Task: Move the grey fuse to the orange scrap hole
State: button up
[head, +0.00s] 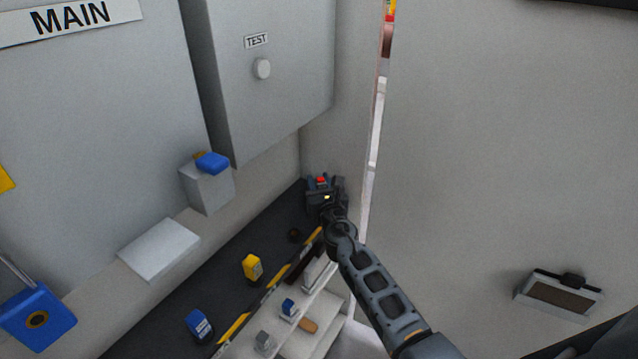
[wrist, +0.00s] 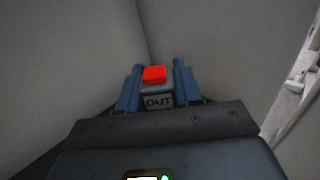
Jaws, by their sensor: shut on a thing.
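My gripper (head: 322,183) is shut on a small block with a red top (wrist: 154,75) and a label reading OUT, near the back corner of the dark counter. The red top also shows in the head view (head: 321,180). A small grey block (head: 263,341), possibly the grey fuse, stands on the white shelf at the bottom, well apart from my gripper. A small dark brownish round spot (head: 294,235) lies on the counter; I cannot tell whether it is the orange scrap hole.
A yellow block (head: 252,266) and a blue block (head: 199,323) stand on the dark counter (head: 225,272). The white shelf (head: 325,312) holds a small blue-topped piece (head: 288,307). A grey cabinet labelled TEST (head: 285,100) hangs above. A blue padlock-like box (head: 37,318) is at left.

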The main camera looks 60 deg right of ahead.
jog(key=shift+f+b, duration=1.35)
jog(key=o, duration=1.1)
jog(key=shift+o, duration=0.2)
jog(key=v, duration=0.7)
jog(key=shift+s+a+p, duration=0.25)
jog(key=shift+s+p, duration=0.05)
